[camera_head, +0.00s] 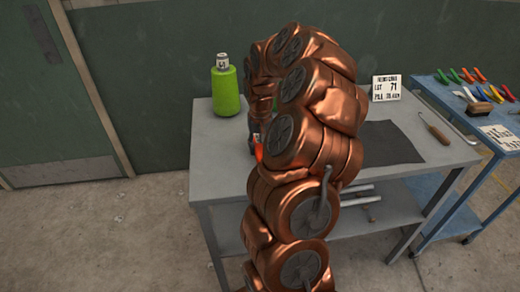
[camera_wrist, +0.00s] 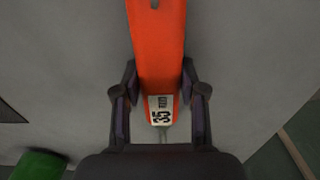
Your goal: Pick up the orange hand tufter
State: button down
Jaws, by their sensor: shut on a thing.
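The orange hand tufter (camera_wrist: 158,45) runs down the middle of the wrist view, with a white label marked 35 near its lower end and a thin metal shaft below the label. My gripper (camera_wrist: 160,85) has a dark finger on each side of it and is shut on it. In the head view only a small orange part of the tufter (camera_head: 258,150) shows at the left edge of my arm. My copper-coloured arm hides most of the tufter and the gripper there.
A grey table (camera_head: 215,160) bears a green cone (camera_head: 226,92), a white sign (camera_head: 386,88), a dark mat (camera_head: 388,142) and a wooden-handled tool (camera_head: 434,130). A blue cart (camera_head: 440,92) with several tools stands at the right. The table's left front is bare.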

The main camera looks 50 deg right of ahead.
aim_at(261, 145)
dwell(0.4)
